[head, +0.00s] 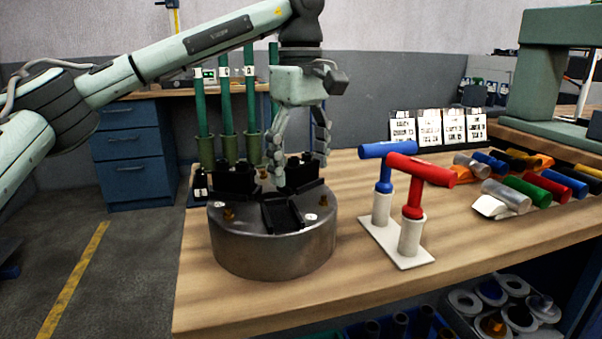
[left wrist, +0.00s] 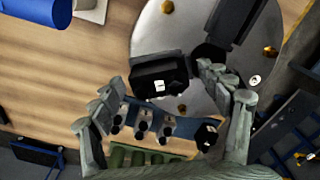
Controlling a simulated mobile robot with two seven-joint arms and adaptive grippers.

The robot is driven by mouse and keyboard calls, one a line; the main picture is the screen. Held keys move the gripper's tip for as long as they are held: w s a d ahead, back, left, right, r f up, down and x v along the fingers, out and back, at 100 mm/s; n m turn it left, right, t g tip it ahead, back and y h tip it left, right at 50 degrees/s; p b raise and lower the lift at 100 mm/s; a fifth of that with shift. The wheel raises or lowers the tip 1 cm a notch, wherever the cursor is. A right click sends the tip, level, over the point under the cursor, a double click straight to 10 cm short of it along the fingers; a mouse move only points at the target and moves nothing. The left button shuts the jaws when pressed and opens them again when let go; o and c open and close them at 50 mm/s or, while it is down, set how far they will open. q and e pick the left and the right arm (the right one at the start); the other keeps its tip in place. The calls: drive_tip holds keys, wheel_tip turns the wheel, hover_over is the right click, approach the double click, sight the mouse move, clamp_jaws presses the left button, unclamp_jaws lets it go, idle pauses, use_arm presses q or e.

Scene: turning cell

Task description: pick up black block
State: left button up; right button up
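Black blocks sit on a round grey metal chuck (head: 270,250) on the wooden bench. In the head view one black block (head: 236,179) is at the back left, another (head: 301,172) at the back right, and a black slotted piece (head: 283,214) at the front. My left gripper (head: 300,167) is open, pointing down over the back right block and partly hiding it. In the left wrist view a black block (left wrist: 158,76) with a white label lies between the spread fingers (left wrist: 162,84). Contact cannot be told. My right gripper is in neither view.
A blue T-handle (head: 383,170) and a red T-handle (head: 414,190) stand in a white holder right of the chuck. Tall green rods (head: 226,105) stand behind it. Coloured cylinders (head: 525,192) lie at the right. Bare bench lies in front of the holder.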

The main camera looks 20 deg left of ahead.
use_arm(q)
drive_tip(key=c, duration=1.6)
drive_tip(key=shift+r, duration=0.1)
drive_tip(key=shift+c, duration=0.2)
drive_tip(key=shift+r, duration=0.5)
drive_tip(key=r, duration=0.3)
drive_tip(key=shift+s+a+r, duration=0.15)
drive_tip(key=shift+s+r, duration=0.1)
drive_tip(key=shift+r, duration=0.05)
drive_tip(key=s+a+r, duration=0.1)
drive_tip(key=s+r, duration=0.2)
drive_tip(key=s, duration=0.2)
drive_tip(key=s+a+r+p, duration=0.1)
drive_tip(key=s+a+r, duration=0.1)
drive_tip(key=s, duration=0.3)
drive_tip(key=shift+s+r, duration=0.35)
drive_tip(key=shift+r, duration=0.3)
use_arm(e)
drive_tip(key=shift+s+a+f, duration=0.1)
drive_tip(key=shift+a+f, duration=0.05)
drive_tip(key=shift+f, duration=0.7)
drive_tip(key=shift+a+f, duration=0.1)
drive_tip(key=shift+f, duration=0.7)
